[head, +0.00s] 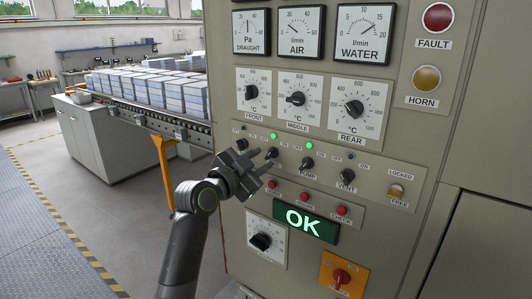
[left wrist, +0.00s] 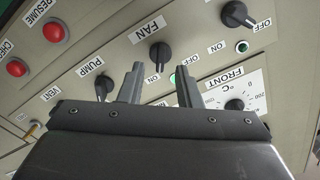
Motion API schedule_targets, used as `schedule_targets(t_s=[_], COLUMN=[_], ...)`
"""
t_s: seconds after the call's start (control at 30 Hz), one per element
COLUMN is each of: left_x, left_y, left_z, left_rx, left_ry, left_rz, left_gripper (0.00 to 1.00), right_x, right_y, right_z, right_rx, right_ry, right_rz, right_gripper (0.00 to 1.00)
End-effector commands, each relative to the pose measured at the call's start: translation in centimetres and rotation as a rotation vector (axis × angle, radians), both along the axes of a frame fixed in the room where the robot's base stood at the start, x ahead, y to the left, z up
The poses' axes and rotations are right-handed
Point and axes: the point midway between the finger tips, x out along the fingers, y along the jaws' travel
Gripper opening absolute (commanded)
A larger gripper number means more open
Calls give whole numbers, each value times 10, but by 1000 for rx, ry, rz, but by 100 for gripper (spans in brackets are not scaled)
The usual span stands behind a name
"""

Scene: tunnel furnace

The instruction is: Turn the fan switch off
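The fan switch is a black knob (head: 271,152) in the row of switches on the beige panel. In the left wrist view the FAN knob (left wrist: 160,54) stands under its FAN label, beyond the gap between my fingers. Its pointer seems to lean toward ON. The fan lamp (head: 274,136) glows green above it. My left gripper (head: 262,161) is open and empty, close in front of the knob. Its fingers (left wrist: 159,87) are apart in the left wrist view; whether they touch the panel cannot be told. My right gripper is not in view.
The PUMP knob (head: 308,163) is close on the right, with a lit green lamp. The VENT knob (head: 347,176) is farther right. Red buttons (head: 305,198) and a green OK display (head: 305,223) sit below. A loaded conveyor (head: 160,118) stands behind at the left.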

Motion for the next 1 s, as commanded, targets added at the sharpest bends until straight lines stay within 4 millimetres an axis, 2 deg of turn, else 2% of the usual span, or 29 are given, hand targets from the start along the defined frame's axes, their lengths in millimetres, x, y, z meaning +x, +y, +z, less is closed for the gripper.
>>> schedule_targets(t_s=[0.3,0.67,0.7,0.93,1.0], left_x=[23,26,26,25,25], left_y=[-17,-19,-19,-19,-19], left_z=[1,0,0,0,0], left_rx=[-1,-1,-1,-1,-2], left_ry=[0,0,0,0,1], left_rz=[-1,-1,-1,-1,0], left_gripper=[31,31,30,0,0], right_x=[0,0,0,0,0], right_y=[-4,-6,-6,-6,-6], right_z=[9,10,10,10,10], right_rx=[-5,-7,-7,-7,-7], right_ry=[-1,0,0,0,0], right_rz=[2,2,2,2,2], right_gripper=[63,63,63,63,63])
